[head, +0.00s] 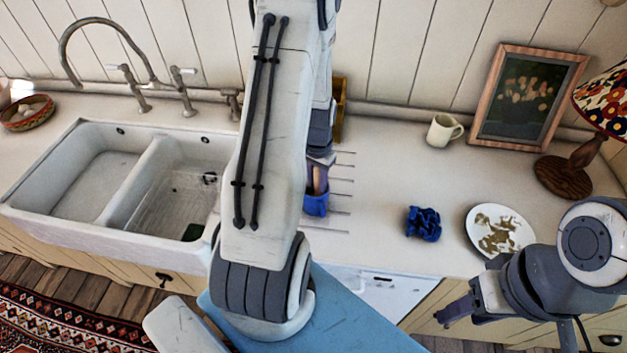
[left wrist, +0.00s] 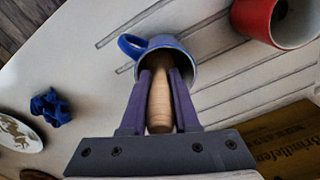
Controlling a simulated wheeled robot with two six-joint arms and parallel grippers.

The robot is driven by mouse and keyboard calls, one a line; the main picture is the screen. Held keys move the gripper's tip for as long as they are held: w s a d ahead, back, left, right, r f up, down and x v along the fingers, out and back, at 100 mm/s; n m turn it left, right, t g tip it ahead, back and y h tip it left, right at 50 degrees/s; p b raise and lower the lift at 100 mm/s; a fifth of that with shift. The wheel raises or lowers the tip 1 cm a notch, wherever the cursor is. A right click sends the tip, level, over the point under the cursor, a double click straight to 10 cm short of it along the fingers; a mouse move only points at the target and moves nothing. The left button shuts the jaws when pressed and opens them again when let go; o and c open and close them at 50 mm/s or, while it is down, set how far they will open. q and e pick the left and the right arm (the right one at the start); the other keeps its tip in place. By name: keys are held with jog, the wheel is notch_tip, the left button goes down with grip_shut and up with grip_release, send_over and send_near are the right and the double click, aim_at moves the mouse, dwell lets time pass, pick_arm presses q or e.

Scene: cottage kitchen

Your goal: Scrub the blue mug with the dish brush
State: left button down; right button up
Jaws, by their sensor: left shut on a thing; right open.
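The blue mug (head: 316,206) stands on the ridged drainboard right of the sink, partly behind my left arm; in the left wrist view (left wrist: 133,47) its handle points left and its rim shows. My left gripper (head: 318,172) is above the mug, shut on the wooden handle of the dish brush (left wrist: 160,100). The handle runs down into the mug's mouth, and the brush head is hidden inside. Whether the bristles touch the mug's wall cannot be seen. My right gripper (head: 458,312) is open and empty in front of the counter, at the lower right.
A red mug (left wrist: 255,18) stands near the blue mug. A wooden box (head: 340,108) is at the back. A blue cloth (head: 423,223), dirty plate (head: 484,218), cream mug (head: 443,130), picture frame (head: 494,130) and lamp (head: 565,175) stand to the right. The sink (head: 75,222) is left.

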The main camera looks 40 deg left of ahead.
pick_arm(q)
jog(key=shift+w+a+f, duration=0.1)
jog(key=shift+a, duration=0.55)
jog(key=shift+s, duration=0.55)
jog(key=shift+s+d, duration=0.2)
jog(key=shift+s, duration=0.05)
jog(key=shift+d, duration=0.35)
jog(key=shift+w+d, duration=0.15)
jog(key=shift+d, duration=0.05)
jog(key=shift+w+a+p, duration=0.2)
jog(key=shift+a+p, duration=0.05)
jog(key=shift+p, duration=0.05)
jog(key=shift+w+a+r+p, duration=0.2)
jog(key=shift+r+p, duration=0.35)
jog(key=shift+r, duration=0.1)
notch_tip(320, 180, up, 10)
jog(key=p, duration=0.8)
jog(key=shift+r, duration=0.25)
jog(key=shift+f, duration=0.1)
